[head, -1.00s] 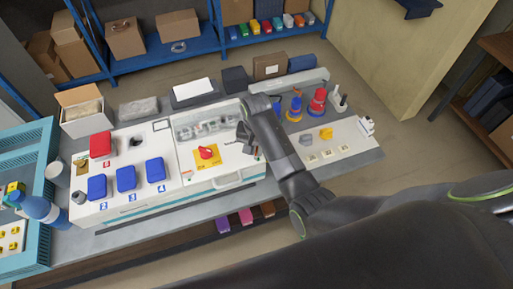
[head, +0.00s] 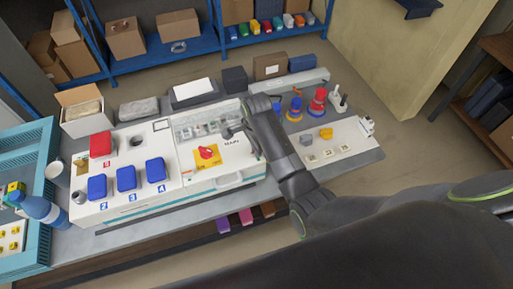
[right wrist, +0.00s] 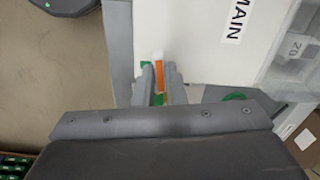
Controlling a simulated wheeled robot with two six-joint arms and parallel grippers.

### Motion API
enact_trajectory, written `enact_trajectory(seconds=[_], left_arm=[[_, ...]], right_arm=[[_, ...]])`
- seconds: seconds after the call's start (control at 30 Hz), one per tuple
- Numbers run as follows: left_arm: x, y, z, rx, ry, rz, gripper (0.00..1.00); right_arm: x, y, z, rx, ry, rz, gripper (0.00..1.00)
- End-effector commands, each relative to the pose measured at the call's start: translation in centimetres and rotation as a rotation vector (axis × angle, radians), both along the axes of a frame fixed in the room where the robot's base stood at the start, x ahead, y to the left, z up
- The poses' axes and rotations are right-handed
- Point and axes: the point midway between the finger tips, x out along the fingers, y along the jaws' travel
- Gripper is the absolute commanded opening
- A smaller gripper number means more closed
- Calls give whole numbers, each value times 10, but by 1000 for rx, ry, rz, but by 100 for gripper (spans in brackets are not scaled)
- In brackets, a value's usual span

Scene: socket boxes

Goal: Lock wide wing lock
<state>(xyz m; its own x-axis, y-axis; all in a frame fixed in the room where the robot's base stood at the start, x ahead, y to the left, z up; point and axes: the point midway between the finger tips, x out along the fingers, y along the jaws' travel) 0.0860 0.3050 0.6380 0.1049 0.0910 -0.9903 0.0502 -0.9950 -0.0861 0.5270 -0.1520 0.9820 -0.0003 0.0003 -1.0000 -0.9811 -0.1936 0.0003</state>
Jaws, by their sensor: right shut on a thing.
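The white unit with the clear breaker cover (head: 205,128) stands on the bench in the head view. Its top carries a red rotary knob (head: 207,152) on a yellow plate and the label MAIN. My right gripper (right wrist: 160,82) is at the right-hand edge of this unit in the head view, largely hidden by my arm. In the right wrist view its two fingers are shut around a small orange-and-white tab (right wrist: 159,73) at the edge of the white panel (right wrist: 205,35). I take the tab for the wing lock; its lower part is hidden between the fingers. My left gripper is out of view.
Blue socket boxes (head: 126,178) and a red box (head: 101,145) sit on the white panel to the left. Red and blue plugs (head: 318,98) stand to the right of my arm. A blue bottle (head: 42,209) stands at the left.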

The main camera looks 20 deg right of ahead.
Motion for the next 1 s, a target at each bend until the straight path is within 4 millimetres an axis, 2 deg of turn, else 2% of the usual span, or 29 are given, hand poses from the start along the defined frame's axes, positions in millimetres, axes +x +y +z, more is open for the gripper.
enact_trajectory(seconds=[0.33,0.9,0.93,1.0], left_arm=[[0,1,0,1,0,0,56],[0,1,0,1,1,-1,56],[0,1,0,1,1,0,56],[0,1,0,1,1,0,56]], right_arm=[[1,-1,1,-2,-3,-148,0],[1,-1,1,-2,-4,-178,0],[1,-1,1,-2,-4,-178,13],[1,-1,1,-2,-3,-178,23]])
